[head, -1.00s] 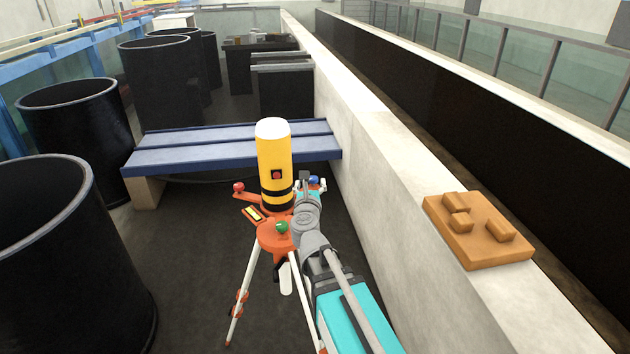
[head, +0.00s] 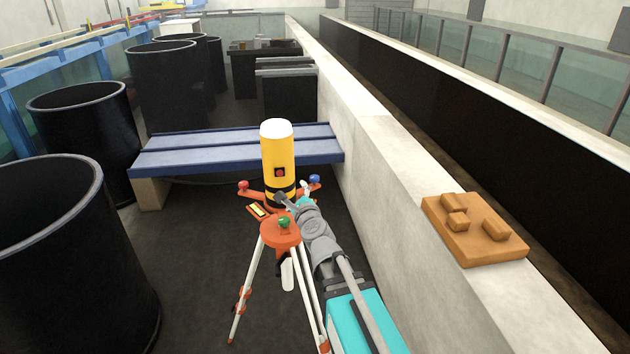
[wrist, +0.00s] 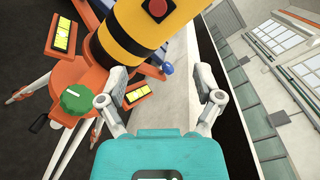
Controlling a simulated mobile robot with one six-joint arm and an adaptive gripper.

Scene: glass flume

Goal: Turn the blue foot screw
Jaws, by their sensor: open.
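The blue foot screw (head: 314,180) is a small round knob at the far right corner of the orange tripod head. It also shows in the wrist view (wrist: 167,68), partly behind the yellow instrument. My gripper (wrist: 160,82) is open and empty, its fingers apart, with the blue screw appearing between them and farther off. In the head view my gripper (head: 294,194) is in front of the instrument's base. A green foot screw (head: 284,221) is at the near corner and a red one (head: 243,184) at the left. The yellow instrument (head: 276,152) stands upright between them.
A pale wall (head: 400,180) runs close along the right, with an orange-brown block plate (head: 475,248) on it. A blue bench (head: 200,152) is behind the tripod. Black tubs (head: 50,250) stand at left. Yellow vials (wrist: 60,35) sit near the gripper's left finger.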

